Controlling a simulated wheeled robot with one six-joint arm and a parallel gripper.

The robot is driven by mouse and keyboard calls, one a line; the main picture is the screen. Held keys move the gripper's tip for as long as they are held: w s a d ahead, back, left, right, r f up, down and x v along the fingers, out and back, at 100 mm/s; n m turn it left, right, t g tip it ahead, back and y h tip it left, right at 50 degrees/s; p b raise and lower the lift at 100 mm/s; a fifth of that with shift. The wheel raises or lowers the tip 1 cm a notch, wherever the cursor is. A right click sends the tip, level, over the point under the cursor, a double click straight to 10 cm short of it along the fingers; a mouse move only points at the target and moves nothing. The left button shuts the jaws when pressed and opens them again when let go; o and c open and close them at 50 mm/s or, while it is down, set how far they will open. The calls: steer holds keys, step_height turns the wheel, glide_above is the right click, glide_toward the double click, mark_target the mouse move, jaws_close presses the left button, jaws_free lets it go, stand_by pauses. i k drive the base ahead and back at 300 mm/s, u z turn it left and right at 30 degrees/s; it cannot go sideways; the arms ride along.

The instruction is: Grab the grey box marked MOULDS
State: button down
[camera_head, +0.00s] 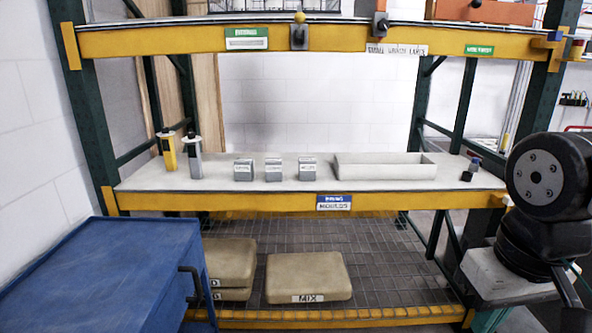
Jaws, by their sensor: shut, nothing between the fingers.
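Three small grey boxes stand in a row on the middle shelf (400,196): a left box (243,172), a middle box (273,172) and a right box (307,171). Each has a small white label on its front. The lettering is too small and blurred to tell which one reads MOULDS. The boxes stand apart with narrow gaps between them. My gripper is not in view; only a black part of my arm shows at the right edge.
A long pale open tray (385,172) stands right of the boxes. A yellow bottle (168,153) and a grey bottle (194,158) stand left. The upper shelf (200,40) overhangs. A blue cabinet (110,270) fills the lower left. Sacks (308,275) lie below.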

mark_target(307, 165)
steer(key=u, duration=0.15)
steer(key=i, duration=0.35)
steer(key=u, duration=0.6)
steer(key=i, duration=1.3)
steer(key=u, duration=0.15)
